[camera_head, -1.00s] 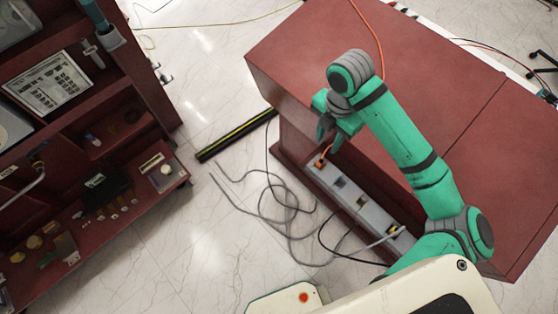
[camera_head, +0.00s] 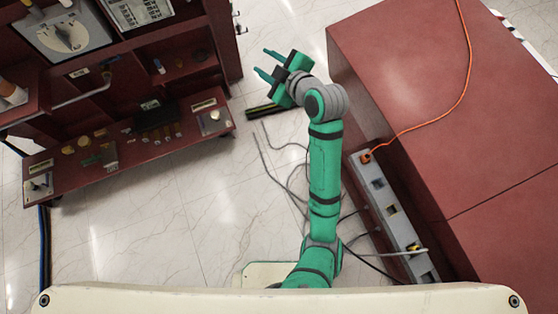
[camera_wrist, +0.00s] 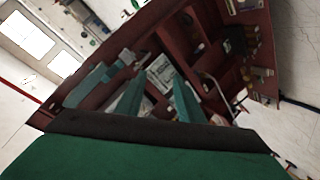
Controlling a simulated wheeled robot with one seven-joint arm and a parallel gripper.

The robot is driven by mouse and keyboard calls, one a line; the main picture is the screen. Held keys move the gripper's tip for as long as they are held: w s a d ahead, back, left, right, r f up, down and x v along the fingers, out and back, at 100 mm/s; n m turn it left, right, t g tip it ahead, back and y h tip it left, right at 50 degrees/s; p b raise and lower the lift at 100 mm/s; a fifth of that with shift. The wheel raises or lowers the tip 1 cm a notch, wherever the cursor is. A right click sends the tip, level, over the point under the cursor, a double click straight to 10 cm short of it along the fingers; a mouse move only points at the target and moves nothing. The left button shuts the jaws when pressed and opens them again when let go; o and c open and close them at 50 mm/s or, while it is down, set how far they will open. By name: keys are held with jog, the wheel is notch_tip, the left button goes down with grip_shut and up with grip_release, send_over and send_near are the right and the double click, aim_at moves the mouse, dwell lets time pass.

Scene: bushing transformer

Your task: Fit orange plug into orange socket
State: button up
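The orange plug (camera_head: 366,156) sits at the far end of the grey socket strip (camera_head: 403,234), with its orange cord (camera_head: 468,60) running over the red cabinet top. It appears seated in the end socket; the plug covers that socket, so I cannot tell its colour or how deep the plug sits. My gripper (camera_head: 263,61) is open and empty, well to the left of the plug, over the floor near the red shelf unit. In the wrist view my two green fingers (camera_wrist: 158,80) stand apart with nothing between them.
The red shelf unit (camera_head: 170,140) with panels and small parts stands at the left. The red cabinet (camera_head: 410,80) fills the right. Grey and black cables (camera_head: 285,180) lie on the pale floor between them. A light-coloured plug (camera_head: 415,251) is in the strip's near part.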

jog(key=s+a+f+m+t+h, duration=0.1)
jog(key=s+a+f+m+t, duration=0.15)
jog(key=a+m+t, duration=0.4)
jog(key=s+d+f+m+g+h, duration=0.1)
jog(key=s+f+m+h, duration=0.3)
jog(key=s, duration=0.3)
jog(key=s+d+f+m+g+h, duration=0.1)
jog(key=s+f+m, duration=0.4)
jog(key=s, duration=0.2)
jog(key=s+d, duration=0.4)
jog(key=s, duration=0.8)
jog(key=s+d+h, duration=0.1)
jog(key=s+d, duration=0.3)
jog(key=s, duration=0.9)
jog(key=shift+w+n, duration=0.2)
jog(key=shift+n, duration=0.05)
